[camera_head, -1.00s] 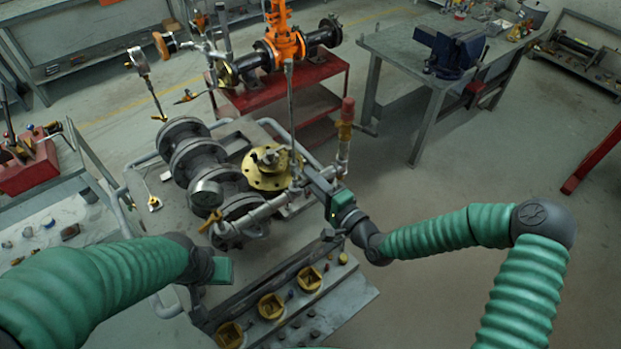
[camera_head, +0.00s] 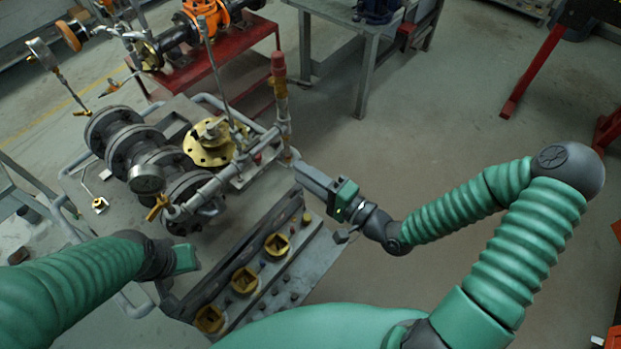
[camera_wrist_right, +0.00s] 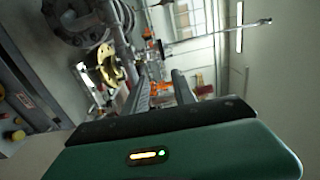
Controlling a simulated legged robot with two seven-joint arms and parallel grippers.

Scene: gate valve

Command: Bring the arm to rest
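A grey block with yellow square sockets (camera_head: 244,281) lies between my arms, below the rig. A red stand (camera_head: 215,78) with an orange valve (camera_head: 204,12) is behind. A grey workbench (camera_head: 366,40) stands at the back.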

